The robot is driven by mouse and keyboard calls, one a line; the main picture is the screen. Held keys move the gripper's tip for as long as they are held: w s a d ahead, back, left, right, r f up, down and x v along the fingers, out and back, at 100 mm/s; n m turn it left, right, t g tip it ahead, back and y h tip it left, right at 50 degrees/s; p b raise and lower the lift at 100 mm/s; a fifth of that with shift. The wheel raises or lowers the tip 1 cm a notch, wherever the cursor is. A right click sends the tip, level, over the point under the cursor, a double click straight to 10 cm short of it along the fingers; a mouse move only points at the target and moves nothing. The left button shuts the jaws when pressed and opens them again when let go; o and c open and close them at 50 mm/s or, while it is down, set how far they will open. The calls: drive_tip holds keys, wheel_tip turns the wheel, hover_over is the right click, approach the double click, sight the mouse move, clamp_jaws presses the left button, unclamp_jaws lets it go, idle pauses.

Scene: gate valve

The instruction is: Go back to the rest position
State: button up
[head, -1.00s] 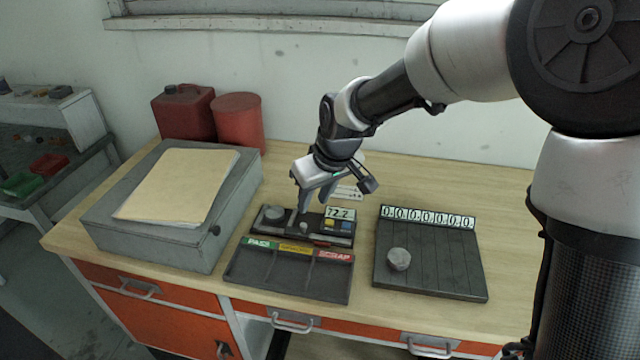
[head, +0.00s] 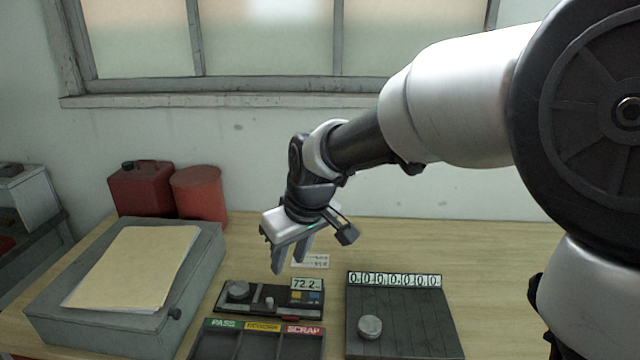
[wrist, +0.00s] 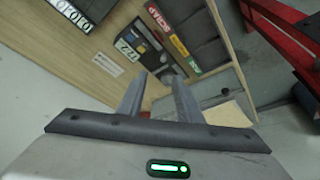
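My gripper (head: 291,262) hangs above the workbench in the head view, fingers pointing down and a little left. The two fingers (wrist: 158,100) show in the wrist view with a gap between them and nothing held. Below and behind them in that view is the dark gauge unit (head: 268,298) with a display reading 72.2, also in the wrist view (wrist: 146,48). My arm reaches in from the right side of the head view.
A tray (head: 257,341) labelled PASS, a middle yellow label and SCRAP lies in front of the gauge. A slotted board (head: 415,330) with zero counters and a round grey piece (head: 370,327) is right. A grey box (head: 190,265) with a folder (head: 135,266), a red can (head: 142,190) and a red cylinder (head: 198,197) stand left.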

drive_tip(key=s+d+r+m+t+h, duration=0.1)
drive_tip(key=s+d+r+m, duration=0.1)
drive_tip(key=s+d+r, duration=0.45)
drive_tip(key=s+d+r+m+t+h, duration=0.1)
drive_tip(key=s+d+m, duration=0.2)
drive_tip(key=d, duration=0.7)
drive_tip(key=s+d+m+h, duration=0.1)
drive_tip(key=s+d+m, duration=0.2)
drive_tip(key=s+d, duration=0.4)
drive_tip(key=s, duration=0.2)
drive_tip(key=shift+s+d+f+m, duration=0.35)
drive_tip(key=shift+s+f+m, duration=0.05)
